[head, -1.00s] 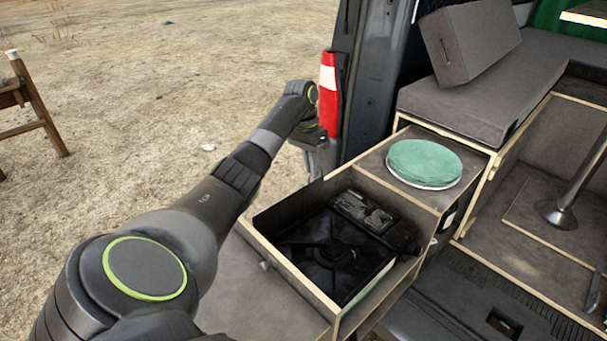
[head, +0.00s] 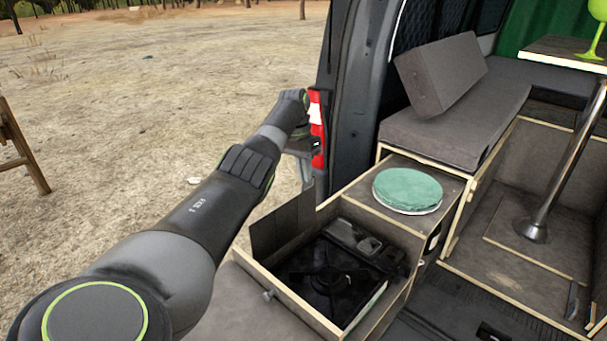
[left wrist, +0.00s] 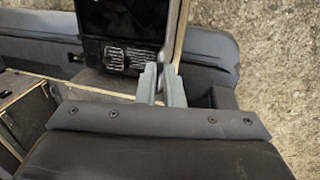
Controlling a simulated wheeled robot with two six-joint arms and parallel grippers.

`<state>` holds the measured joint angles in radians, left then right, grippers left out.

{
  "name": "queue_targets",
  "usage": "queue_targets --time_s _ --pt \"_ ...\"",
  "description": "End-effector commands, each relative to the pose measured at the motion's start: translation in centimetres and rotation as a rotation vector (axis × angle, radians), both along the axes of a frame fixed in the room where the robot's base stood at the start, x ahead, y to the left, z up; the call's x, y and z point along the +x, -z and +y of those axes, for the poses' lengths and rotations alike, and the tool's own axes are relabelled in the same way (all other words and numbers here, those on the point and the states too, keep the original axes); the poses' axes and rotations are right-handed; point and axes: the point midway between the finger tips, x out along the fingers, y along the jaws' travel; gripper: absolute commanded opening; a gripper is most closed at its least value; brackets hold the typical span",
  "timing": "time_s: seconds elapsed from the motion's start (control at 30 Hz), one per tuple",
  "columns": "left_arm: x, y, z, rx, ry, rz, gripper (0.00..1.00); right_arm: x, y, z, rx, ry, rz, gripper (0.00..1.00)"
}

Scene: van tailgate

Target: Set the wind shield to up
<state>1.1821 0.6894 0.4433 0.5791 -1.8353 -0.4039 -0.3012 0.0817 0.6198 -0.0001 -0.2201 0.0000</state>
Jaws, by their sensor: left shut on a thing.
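The wind shield (head: 283,222) is a dark flat panel at the left side of the stove box. In the head view it stands up above the box's rim, close to upright. My left gripper (head: 306,174) is at the far upper corner of the panel, its fingers partly hidden by the arm. In the left wrist view the fingers (left wrist: 161,75) are closed on a thin edge, with the grey shield (left wrist: 174,30) seen almost edge-on. The black stove (head: 330,278) lies in the box to the right. My right gripper is not in view.
A round green-topped item (head: 407,188) sits on the cabinet behind the stove box. The van's rear pillar and red-and-white light (head: 317,120) stand close behind my left gripper. Open sandy ground lies to the left.

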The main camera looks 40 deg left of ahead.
Motion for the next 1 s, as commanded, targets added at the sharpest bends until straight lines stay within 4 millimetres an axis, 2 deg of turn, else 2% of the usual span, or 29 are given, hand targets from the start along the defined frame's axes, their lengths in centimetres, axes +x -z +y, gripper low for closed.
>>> queue_targets --time_s 0.03,0.33,0.37,0.4,0.5,0.53,0.83,1.0 --pt "0.1 -0.6 0.2 0.005 -0.002 -0.006 0.00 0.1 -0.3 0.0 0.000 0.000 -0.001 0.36" --pt "0.2 -0.7 0.2 0.005 -0.002 -0.012 0.00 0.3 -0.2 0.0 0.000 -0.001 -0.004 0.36" --pt "0.2 -0.8 0.2 0.005 -0.002 -0.012 0.10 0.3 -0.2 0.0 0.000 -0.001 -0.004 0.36" --pt "0.2 -0.8 0.2 0.005 -0.002 -0.012 0.15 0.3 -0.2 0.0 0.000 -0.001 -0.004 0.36" --pt "0.2 -0.7 0.1 0.003 -0.002 -0.009 0.28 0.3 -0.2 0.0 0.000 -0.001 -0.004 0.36" --pt "0.1 -0.6 0.1 0.003 -0.002 -0.009 0.29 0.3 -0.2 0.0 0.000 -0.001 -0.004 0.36" --pt "0.1 -0.6 0.0 0.001 0.000 -0.005 0.29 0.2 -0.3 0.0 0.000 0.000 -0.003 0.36" --pt "0.2 -1.8 -0.2 0.001 0.000 -0.004 0.29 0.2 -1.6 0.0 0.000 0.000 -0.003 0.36"
